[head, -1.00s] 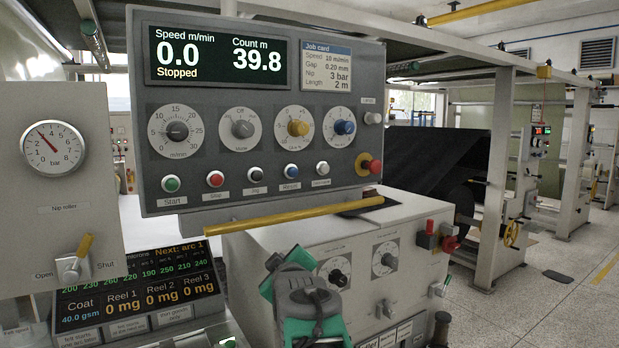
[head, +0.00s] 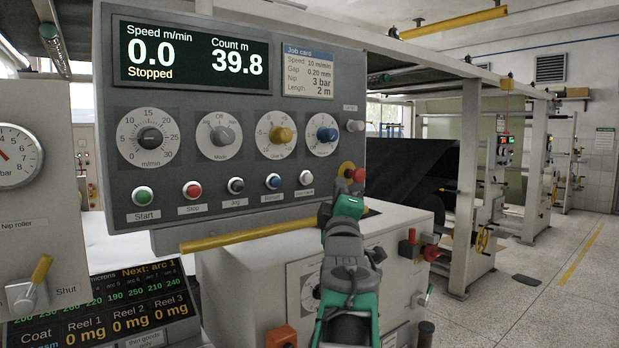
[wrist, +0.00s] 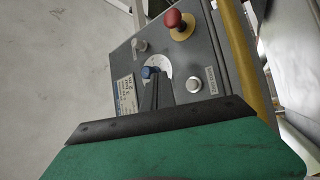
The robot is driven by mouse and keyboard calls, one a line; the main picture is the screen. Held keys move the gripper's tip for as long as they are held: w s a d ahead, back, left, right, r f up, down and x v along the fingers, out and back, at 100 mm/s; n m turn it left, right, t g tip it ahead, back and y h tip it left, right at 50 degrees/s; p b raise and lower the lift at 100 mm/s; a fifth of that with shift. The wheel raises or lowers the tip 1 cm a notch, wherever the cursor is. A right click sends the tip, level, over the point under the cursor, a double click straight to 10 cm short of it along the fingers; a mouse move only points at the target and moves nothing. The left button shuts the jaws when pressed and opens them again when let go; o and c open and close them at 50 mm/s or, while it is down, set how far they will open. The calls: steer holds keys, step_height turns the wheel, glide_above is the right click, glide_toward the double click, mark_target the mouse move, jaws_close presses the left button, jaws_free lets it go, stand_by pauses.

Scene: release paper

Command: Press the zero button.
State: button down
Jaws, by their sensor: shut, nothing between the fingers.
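A grey control panel (head: 240,100) carries a row of buttons: green Start, red Stop, black, blue and a white one (head: 306,178) at the right end. My gripper (head: 325,212) is shut and empty, below and right of the white button in the head view. Whether it touches the panel cannot be told.
A red stop knob on yellow (head: 350,171) sits just above my gripper. A blue knob (head: 326,134) and a yellow knob (head: 283,134) stick out above the buttons. A yellow bar (head: 250,236) runs below the panel. The display reads count 39.8, Stopped.

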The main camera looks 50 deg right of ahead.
mark_target(308, 178)
steer(key=w+d+p, duration=0.1)
steer(key=w+p, duration=0.1)
steer(key=w, duration=0.5)
steer(key=shift+w+d+p, duration=0.25)
steer(key=shift+d+p, duration=0.1)
steer(key=shift+p, duration=0.05)
steer(key=shift+w, duration=0.1)
stand_by(1.5)
steer(key=shift+w+b, duration=0.35)
steer(key=shift+w+d, duration=0.2)
steer(key=shift+w, duration=0.25)
stand_by(0.5)
steer(key=shift+s+b, duration=0.1)
steer(key=shift+b, duration=0.2)
steer(key=shift+s+a+b, duration=0.25)
steer(key=shift+s+b, duration=0.45)
steer(key=shift+s, duration=0.05)
